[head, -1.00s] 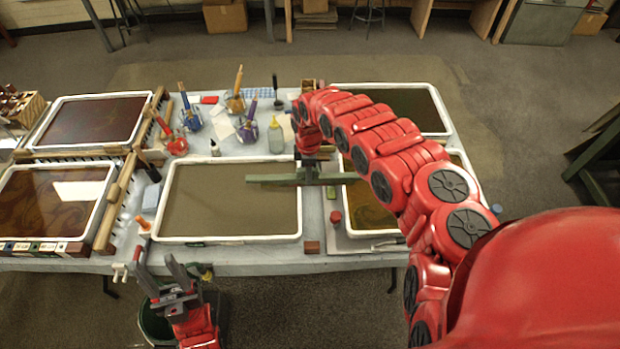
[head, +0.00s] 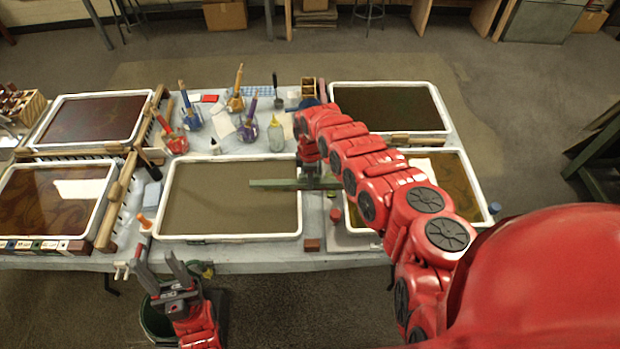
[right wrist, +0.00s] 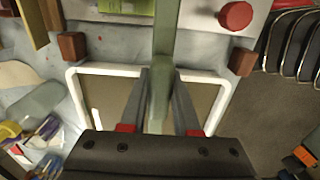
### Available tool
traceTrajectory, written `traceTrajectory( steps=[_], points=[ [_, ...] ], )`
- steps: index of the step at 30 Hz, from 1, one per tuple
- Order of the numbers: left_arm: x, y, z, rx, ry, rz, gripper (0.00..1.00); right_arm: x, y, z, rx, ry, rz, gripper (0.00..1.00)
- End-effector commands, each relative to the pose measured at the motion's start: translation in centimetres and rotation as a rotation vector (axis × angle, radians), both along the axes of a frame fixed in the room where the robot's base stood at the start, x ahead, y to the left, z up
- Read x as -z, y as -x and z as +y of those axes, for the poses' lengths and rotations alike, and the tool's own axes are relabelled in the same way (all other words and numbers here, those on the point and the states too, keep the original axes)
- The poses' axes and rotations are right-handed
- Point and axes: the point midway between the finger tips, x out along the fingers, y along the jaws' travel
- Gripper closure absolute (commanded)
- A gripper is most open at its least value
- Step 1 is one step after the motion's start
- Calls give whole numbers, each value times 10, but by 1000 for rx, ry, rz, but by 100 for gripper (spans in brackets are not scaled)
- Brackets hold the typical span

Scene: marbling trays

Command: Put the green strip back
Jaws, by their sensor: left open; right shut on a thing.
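The green strip (head: 275,184) is a long, flat bar. It lies crosswise over the right part of the middle front tray (head: 230,239), past that tray's right rim. My right gripper (head: 318,176) is shut on the strip; its fingers are partly hidden by my own arm. In the right wrist view the strip (right wrist: 164,50) runs away from between the two fingers (right wrist: 160,100), above the white-rimmed tray (right wrist: 110,68). My left gripper (head: 170,272) is open and empty, in front of the table's near edge, over a dark bucket (head: 150,320).
More trays stand at left and right, including the back right tray (head: 390,86). Jars with brushes (head: 192,118) and a bottle (head: 275,135) stand behind the middle tray. A red-capped pot (right wrist: 236,15) and small wooden blocks (right wrist: 73,46) lie near the strip.

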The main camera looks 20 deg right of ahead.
Motion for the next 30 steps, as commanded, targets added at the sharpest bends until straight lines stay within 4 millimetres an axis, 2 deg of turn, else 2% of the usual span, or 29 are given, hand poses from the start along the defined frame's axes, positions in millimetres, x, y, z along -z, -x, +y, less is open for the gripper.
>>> traceTrajectory(
  steps=[9,10,15,23,29,30],
  points=[
    [7,0,0,0,0,0,50,7,0,0,0,0,-1,100],
    [7,0,0,0,0,0,50,7,0,0,0,0,-1,68],
    [7,0,0,0,0,0,50,7,0,0,0,0,-1,40],
    [7,0,0,0,0,0,50,6,0,0,0,-1,-1,40],
    [-12,0,0,0,0,0,50,-12,0,0,0,-1,0,40],
    [-7,0,0,0,0,0,50,-12,-1,0,-1,-2,-2,40]
  ],
)
